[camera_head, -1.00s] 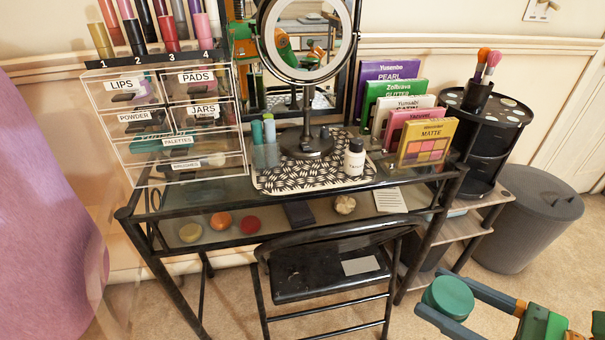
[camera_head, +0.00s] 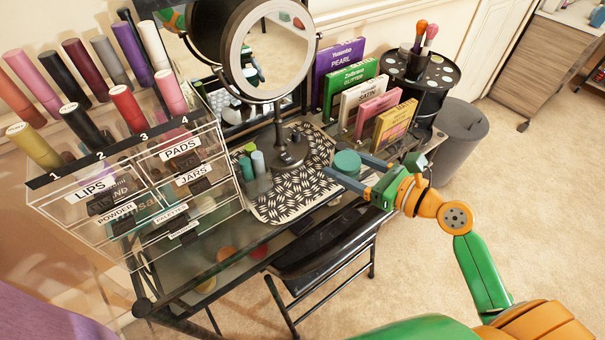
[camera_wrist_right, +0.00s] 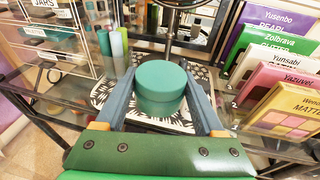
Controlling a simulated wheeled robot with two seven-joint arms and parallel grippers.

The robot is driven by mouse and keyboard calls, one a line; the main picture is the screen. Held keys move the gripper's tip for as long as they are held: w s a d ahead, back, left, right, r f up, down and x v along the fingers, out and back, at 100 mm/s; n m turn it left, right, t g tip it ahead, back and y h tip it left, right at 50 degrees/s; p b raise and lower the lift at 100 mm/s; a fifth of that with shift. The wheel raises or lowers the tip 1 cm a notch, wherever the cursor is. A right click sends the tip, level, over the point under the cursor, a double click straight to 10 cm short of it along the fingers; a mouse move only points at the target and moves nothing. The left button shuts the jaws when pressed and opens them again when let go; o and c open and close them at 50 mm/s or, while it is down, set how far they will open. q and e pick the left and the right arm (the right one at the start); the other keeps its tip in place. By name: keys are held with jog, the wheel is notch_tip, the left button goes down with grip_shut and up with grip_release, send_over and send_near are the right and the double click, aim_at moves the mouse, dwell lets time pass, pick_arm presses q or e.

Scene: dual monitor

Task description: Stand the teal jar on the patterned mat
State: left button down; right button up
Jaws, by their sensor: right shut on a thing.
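The teal jar (camera_head: 347,162) is upright between the fingers of my right gripper (camera_head: 352,172), which is shut on it. In the right wrist view the jar (camera_wrist_right: 160,85) sits between both blue-grey fingers, with the black-and-white patterned mat (camera_wrist_right: 122,113) behind and around it. The mat (camera_head: 283,205) lies on the glass desk, and the jar is over or near its right front edge in the head view. I cannot tell whether the jar's base touches the mat. My left gripper is not in view.
A round mirror (camera_head: 268,50) stands on the mat. Small bottles (camera_head: 253,160) stand at the mat's left, beside a clear drawer organizer (camera_head: 135,190). Upright palettes (camera_head: 395,125) stand to the right. A black chair (camera_head: 320,245) is in front.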

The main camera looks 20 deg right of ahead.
jog(key=w+a+f, duration=0.1)
jog(key=w+a, duration=0.1)
jog(key=a, duration=0.1)
jog(key=b, duration=0.2)
send_over(305, 191)
jog(key=f, duration=0.6)
jog(key=shift+s+d+f, duration=0.1)
jog(key=shift+s+d, duration=0.05)
jog(key=shift+d, duration=0.05)
jog(key=f+b, duration=0.3)
jog(key=f, duration=0.1)
jog(key=shift+a, duration=0.2)
jog(key=shift+r, duration=0.2)
jog(key=shift+f, duration=0.1)
jog(key=o, duration=1.4)
jog(key=shift+r+p, duration=0.25)
jog(key=shift+p, duration=0.1)
jog(key=shift+b+v, duration=0.35)
jog(key=shift+v, duration=5.5)
